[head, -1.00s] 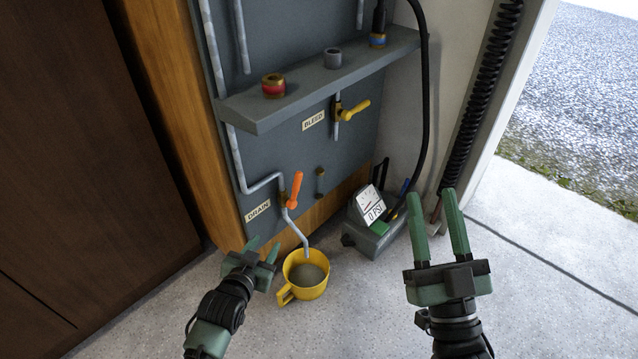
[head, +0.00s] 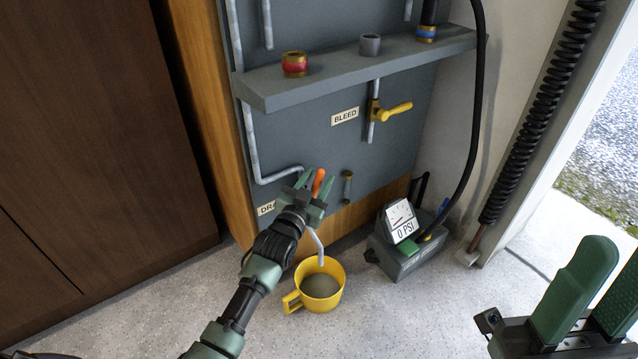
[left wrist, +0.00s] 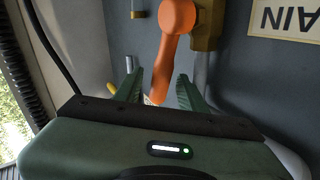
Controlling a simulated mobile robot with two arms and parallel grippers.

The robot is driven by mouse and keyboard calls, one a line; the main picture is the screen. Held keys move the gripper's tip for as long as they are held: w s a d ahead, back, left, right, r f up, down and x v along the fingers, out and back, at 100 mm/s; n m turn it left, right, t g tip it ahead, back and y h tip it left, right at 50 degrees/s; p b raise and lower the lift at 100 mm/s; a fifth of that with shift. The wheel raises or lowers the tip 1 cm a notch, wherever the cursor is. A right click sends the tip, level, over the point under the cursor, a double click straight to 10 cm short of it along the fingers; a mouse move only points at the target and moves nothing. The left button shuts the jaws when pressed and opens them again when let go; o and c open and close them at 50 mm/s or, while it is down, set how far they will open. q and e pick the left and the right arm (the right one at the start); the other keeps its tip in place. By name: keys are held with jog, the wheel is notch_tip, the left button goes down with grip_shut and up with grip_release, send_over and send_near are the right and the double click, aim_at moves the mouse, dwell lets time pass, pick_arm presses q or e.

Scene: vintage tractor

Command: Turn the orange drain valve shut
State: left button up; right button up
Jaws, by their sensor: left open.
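The orange drain valve handle (head: 318,182) is on the grey panel beside the DRAIN label (head: 266,208), which is partly hidden by my left arm. My left gripper (head: 316,186) is open at the handle, its fingers to either side of it in the head view. In the left wrist view the orange handle (left wrist: 168,60) reaches down between the two open fingertips (left wrist: 158,88); I cannot tell whether they touch it. The valve's brass body (left wrist: 207,25) shows beside it. My right gripper (head: 590,300) is at the lower right with its fingers apart, empty.
A yellow cup (head: 320,288) with greyish liquid stands on the floor under the drain pipe. A gauge box reading 0 PSI (head: 402,238) is to its right. Above are a yellow bleed valve (head: 390,109) and a grey shelf (head: 350,75) with fittings. A black hose (head: 478,120) hangs at right.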

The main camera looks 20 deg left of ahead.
pick_arm(q)
jog(key=shift+w, duration=0.25)
jog(key=shift+c, duration=0.3)
grip_shut()
dwell(1.0)
